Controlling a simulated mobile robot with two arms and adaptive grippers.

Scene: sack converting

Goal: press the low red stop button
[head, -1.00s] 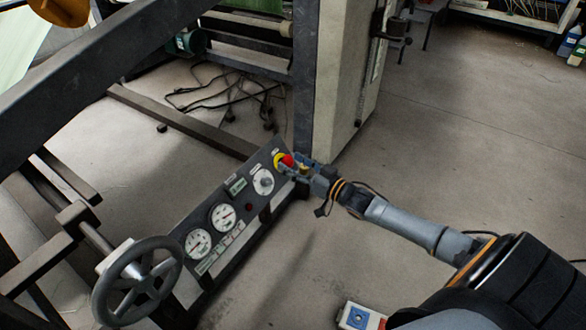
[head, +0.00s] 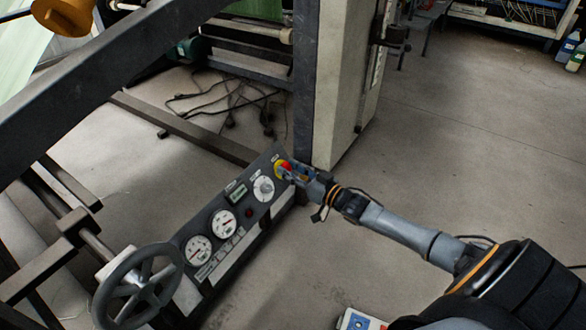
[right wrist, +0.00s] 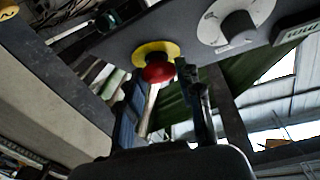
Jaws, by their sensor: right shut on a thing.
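The red stop button (head: 286,166) sits on a yellow disc at the upper right end of the low dark control panel (head: 262,212). In the right wrist view the red button (right wrist: 158,73) stands out from its yellow disc (right wrist: 150,53). My right gripper (head: 293,173) is at the button, with its fingers on either side of the red head. In the right wrist view the fingertips (right wrist: 168,85) are close around it, and the gripper is shut on it. How far the button is pressed in cannot be told. My left gripper is not in view.
The panel also carries two dials (head: 211,235), a grey knob (head: 263,189) and a small dark red lamp. A handwheel (head: 137,288) stands at lower left. A pale machine column (head: 340,90) rises just behind the button. The floor to the right is open.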

